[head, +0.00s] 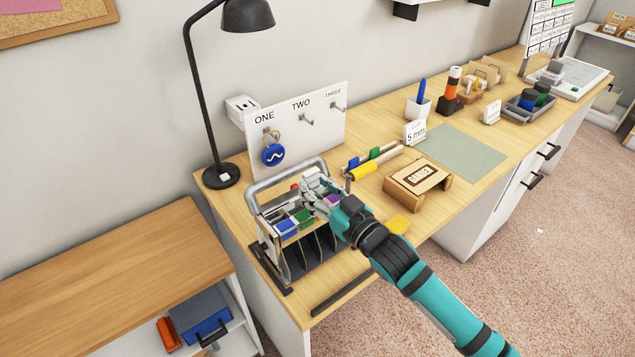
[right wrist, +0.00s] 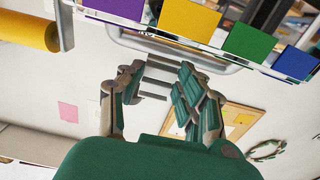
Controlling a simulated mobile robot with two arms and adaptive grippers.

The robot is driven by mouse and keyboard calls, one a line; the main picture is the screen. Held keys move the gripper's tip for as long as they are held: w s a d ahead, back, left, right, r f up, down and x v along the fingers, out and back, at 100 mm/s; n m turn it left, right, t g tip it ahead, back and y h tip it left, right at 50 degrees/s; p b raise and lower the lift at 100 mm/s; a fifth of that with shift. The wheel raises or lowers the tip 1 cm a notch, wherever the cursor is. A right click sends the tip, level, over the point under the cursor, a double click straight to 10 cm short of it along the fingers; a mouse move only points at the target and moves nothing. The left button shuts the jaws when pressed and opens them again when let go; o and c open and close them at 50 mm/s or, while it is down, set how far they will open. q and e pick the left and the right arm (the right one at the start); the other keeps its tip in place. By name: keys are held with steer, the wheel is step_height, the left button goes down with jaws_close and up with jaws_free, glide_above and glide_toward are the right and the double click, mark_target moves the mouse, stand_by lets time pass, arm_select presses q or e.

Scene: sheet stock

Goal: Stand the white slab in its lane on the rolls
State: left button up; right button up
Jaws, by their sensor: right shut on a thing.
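My right gripper (head: 316,184) is over the back of the lane rack (head: 268,236), inside its grey tube handle. It is shut on a pale thing, which looks like the white slab (head: 310,181); the fingers hide much of it. In the right wrist view, the fingers (right wrist: 155,88) stand apart around pale and grey shapes, and the slab's outline is hard to tell from the wall. The rolls under the lanes cannot be made out. My left gripper is out of view.
A white board with hooks (head: 320,125) stands behind the rack, and a black lamp (head: 222,175) to its left. A cardboard box (head: 417,183), a yellow roll (head: 364,172) and a yellow block (head: 398,226) lie to the right. The green mat (head: 460,152) is clear.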

steer(key=shift+f, duration=0.3)
steer(key=shift+f+b, duration=0.3)
steer(key=shift+f, duration=0.35)
